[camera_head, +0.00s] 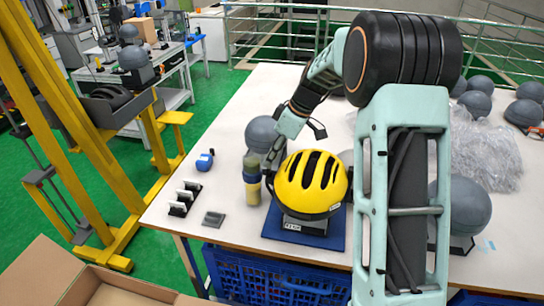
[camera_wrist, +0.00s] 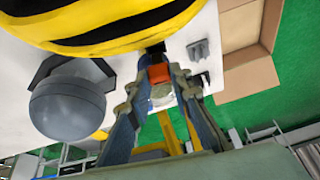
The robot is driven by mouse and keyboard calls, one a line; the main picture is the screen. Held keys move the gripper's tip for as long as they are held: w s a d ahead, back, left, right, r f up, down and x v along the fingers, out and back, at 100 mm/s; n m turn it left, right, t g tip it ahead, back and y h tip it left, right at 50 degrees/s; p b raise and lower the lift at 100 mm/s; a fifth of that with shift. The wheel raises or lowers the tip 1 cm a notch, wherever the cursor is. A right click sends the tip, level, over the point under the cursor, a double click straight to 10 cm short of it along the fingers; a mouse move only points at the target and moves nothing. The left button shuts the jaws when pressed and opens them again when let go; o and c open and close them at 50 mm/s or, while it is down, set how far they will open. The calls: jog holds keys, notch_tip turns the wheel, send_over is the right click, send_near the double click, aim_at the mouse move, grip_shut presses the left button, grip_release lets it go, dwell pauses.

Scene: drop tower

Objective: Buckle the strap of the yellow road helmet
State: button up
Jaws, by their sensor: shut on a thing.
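The yellow road helmet (camera_head: 335,189) with black vents sits on a grey stand on a blue mat (camera_head: 285,232) near the table's front edge. Its striped shell (camera_wrist: 120,28) fills the top of the wrist view. My gripper (camera_head: 268,168) reaches down at the helmet's left side in the head view. In the wrist view my gripper (camera_wrist: 160,82) is shut on a small orange-red piece (camera_wrist: 158,74) just under the helmet's rim. A dark strap-like bit (camera_wrist: 154,50) joins that piece towards the helmet. Whether the buckle halves are joined cannot be told.
A grey head form (camera_head: 262,133) stands behind my gripper. A bottle (camera_head: 252,182), a blue item (camera_head: 204,161), small white-topped holders (camera_head: 184,197) and a grey block (camera_head: 214,218) stand left of the helmet. A clear plastic heap (camera_head: 485,160) lies right. A cardboard box (camera_head: 100,285) is in front.

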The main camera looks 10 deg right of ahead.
aim_at(273, 175)
jog(key=shift+f, duration=0.3)
jog(key=shift+s+f+b, duration=0.1)
jog(key=shift+f+b, duration=1.05)
jog(key=shift+b, duration=0.05)
jog(key=shift+f+b, duration=0.25)
jog(key=shift+b, duration=0.15)
jog(key=o, duration=0.9)
jog(key=shift+c, duration=0.2)
jog(key=shift+r, duration=0.15)
jog(key=v, duration=1.2)
